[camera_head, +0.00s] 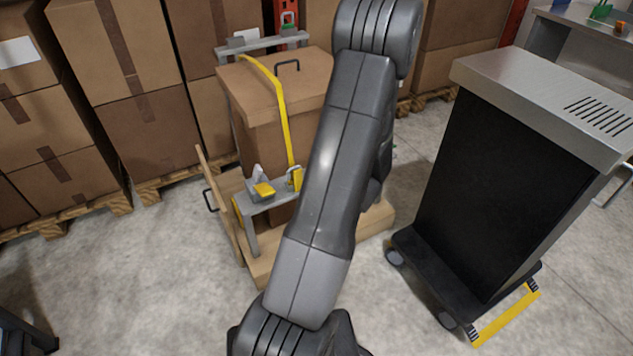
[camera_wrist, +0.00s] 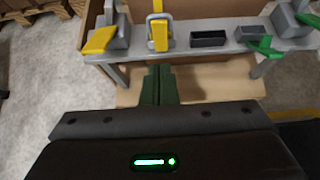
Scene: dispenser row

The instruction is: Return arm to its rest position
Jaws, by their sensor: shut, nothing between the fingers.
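My gripper (camera_wrist: 160,72) shows in the wrist view as two dark green fingers pressed together with nothing between them. It points toward a grey dispenser rail (camera_wrist: 185,46) and is empty. In the head view my grey arm stretches up the middle of the picture, and the gripper itself is hidden. The rail carries a yellow-levered dispenser (camera_wrist: 101,40), a yellow clip-like piece (camera_wrist: 158,33), a small dark open bin (camera_wrist: 208,39) and a green lever (camera_wrist: 265,46). I cannot tell whether the fingers touch anything.
Behind the arm a large cardboard box (camera_head: 262,85) stands on a wooden base (camera_head: 375,220), with a yellow strap (camera_head: 283,115). Stacked cartons (camera_head: 105,50) line the back left. A black wheeled cabinet (camera_head: 490,170) with a metal top stands at right.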

